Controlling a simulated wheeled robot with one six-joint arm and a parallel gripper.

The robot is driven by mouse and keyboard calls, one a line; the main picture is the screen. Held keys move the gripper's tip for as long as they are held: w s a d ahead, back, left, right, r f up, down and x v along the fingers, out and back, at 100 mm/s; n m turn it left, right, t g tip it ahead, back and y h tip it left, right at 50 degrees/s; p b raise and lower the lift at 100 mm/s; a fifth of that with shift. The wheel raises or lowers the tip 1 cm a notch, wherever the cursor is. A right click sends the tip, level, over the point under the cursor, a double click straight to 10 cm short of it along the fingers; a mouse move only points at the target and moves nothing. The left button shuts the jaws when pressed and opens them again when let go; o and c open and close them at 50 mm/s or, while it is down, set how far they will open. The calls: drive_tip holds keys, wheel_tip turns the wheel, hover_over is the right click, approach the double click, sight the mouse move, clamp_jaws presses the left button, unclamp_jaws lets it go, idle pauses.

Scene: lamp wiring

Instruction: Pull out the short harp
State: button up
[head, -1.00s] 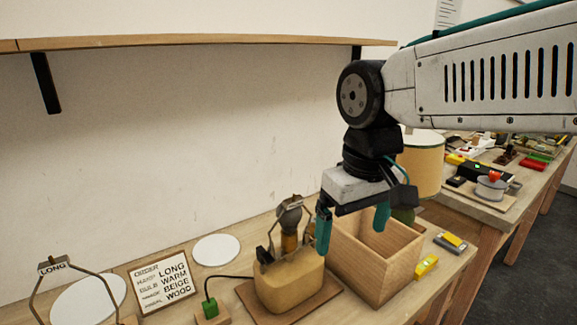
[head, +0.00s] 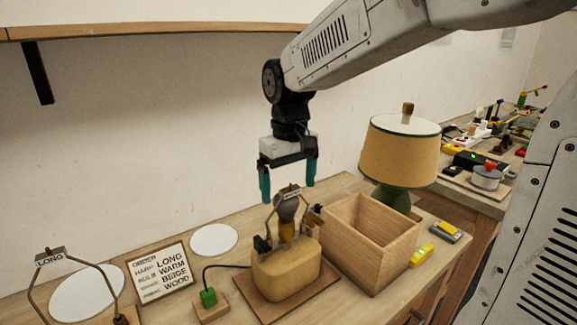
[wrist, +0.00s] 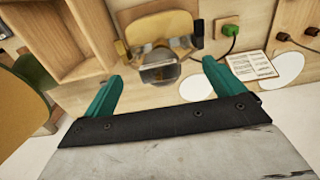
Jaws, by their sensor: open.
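The short harp (head: 289,189) stands upright on the beige lamp base (head: 285,273), around a grey-looking bulb (head: 287,208). My gripper (head: 288,191) is open and empty, pointing down, with its teal fingers spread near the harp's top. In the head view the fingertips appear on either side of the harp top and apart from it. In the wrist view the bulb (wrist: 158,68) lies between and beyond the fingertips. The harp's thin wire is hard to make out there. The long harp (head: 50,256), labelled LONG, stands at the far left.
An open wooden box (head: 378,262) stands just right of the lamp base. A finished lamp with a yellow shade (head: 401,153) is behind it. An order card (head: 163,275) and a green plug (head: 208,298) are to the left. A shelf (head: 150,29) runs along the wall above.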

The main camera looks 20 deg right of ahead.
drive_tip(key=shift+f, duration=1.05)
drive_tip(key=c, duration=1.4)
drive_tip(key=shift+s+r, duration=0.1)
drive_tip(key=shift+r, duration=0.45)
drive_tip(key=c, duration=0.3)
drive_tip(key=shift+c, duration=0.2)
